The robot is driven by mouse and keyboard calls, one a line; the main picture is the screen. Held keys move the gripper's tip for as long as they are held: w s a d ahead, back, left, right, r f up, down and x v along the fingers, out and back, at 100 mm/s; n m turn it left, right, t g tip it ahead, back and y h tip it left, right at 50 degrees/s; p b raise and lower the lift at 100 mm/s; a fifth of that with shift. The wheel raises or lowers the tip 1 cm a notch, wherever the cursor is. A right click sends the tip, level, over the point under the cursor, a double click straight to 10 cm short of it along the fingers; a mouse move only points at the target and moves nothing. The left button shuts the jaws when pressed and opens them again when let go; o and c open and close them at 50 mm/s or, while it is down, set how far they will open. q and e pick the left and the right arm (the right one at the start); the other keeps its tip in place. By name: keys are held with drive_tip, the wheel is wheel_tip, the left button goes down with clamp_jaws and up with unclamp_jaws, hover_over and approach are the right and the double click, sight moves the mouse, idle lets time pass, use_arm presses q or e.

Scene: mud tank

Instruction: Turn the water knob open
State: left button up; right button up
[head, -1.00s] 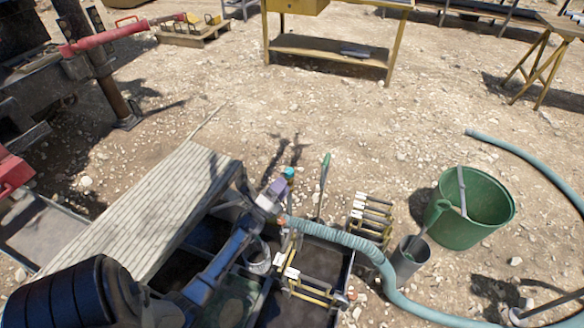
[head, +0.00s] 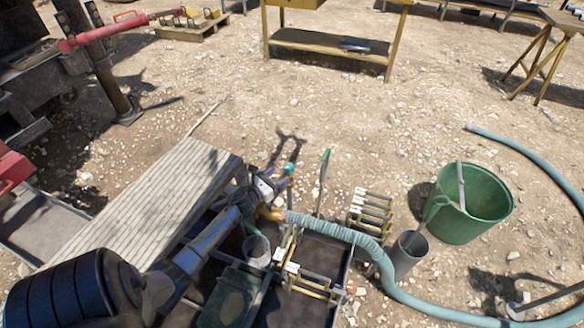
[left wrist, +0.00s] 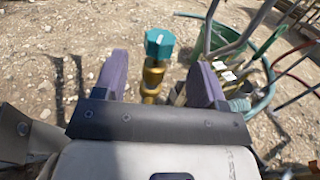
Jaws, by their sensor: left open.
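The water knob is a teal cap (head: 289,168) on a brass fitting, at the back edge of the mud tank in the head view. In the left wrist view the knob (left wrist: 159,44) shows its top and side, upright on its brass stem. My left gripper (left wrist: 161,68) is open, with one purple finger on each side of the brass stem in that view. A gap shows between the knob and each finger, and I cannot tell the depth. In the head view my left gripper (head: 272,184) is just left of the knob. My right gripper is not in view.
The mud tank (head: 346,285) has a ribbed teal hose (head: 335,232) along its back. A slatted platform (head: 150,210) lies to the left. A green bucket (head: 465,228) and a grey cylinder (head: 409,262) stand to the right. Open gravel lies behind.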

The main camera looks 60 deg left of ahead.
sight(293, 166)
use_arm(q)
drive_tip(key=b+x, duration=0.1)
drive_tip(key=x, duration=0.4)
drive_tip(key=shift+w+f, duration=0.1)
drive_tip(key=shift+w, duration=0.15)
drive_tip(key=shift+x, duration=1)
drive_tip(key=shift+c, duration=0.5)
